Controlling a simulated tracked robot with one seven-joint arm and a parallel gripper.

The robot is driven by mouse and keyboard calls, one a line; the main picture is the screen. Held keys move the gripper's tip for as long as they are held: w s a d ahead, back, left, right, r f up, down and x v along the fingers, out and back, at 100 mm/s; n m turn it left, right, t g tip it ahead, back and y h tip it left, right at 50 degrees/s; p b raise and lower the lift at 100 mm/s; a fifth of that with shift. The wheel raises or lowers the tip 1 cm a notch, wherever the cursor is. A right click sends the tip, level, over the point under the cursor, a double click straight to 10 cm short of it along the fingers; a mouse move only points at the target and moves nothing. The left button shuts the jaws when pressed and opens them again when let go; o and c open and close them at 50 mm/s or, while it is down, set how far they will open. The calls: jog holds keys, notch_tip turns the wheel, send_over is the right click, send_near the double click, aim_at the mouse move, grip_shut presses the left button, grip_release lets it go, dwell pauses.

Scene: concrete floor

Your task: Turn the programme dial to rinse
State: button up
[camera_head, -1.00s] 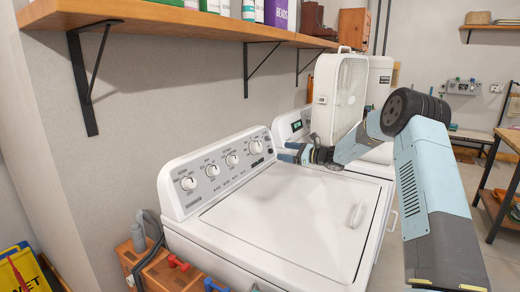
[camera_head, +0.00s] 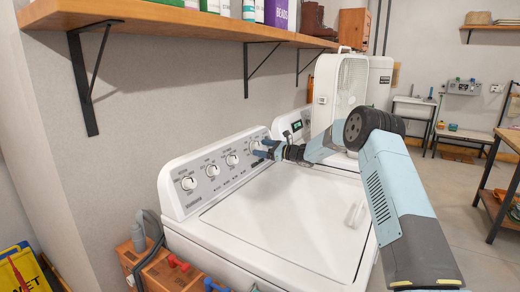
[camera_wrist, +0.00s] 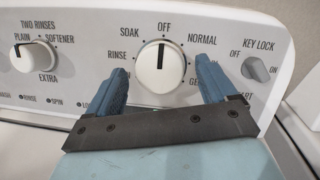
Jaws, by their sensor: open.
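The programme dial (camera_wrist: 160,67) is a round white knob on the washer's control panel, marked with soak, off, normal and rinse around it. Its black pointer line points up at off. The rinse label (camera_wrist: 117,56) is at the dial's left. My gripper (camera_wrist: 166,84) is open, with one blue finger on each side of the dial in the wrist view; I cannot tell whether either finger touches it. In the head view my gripper (camera_head: 262,150) is at the right end of the panel and hides most of this dial.
A second knob (camera_wrist: 34,57) for two rinses and softener sits to the left, and a key lock switch (camera_wrist: 259,69) to the right. The washer lid (camera_head: 290,210) is clear below. A wooden shelf (camera_head: 200,25) runs above, and a white fan (camera_head: 340,95) stands behind my arm.

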jog(key=shift+x, duration=0.85)
jog(key=c, duration=1.1)
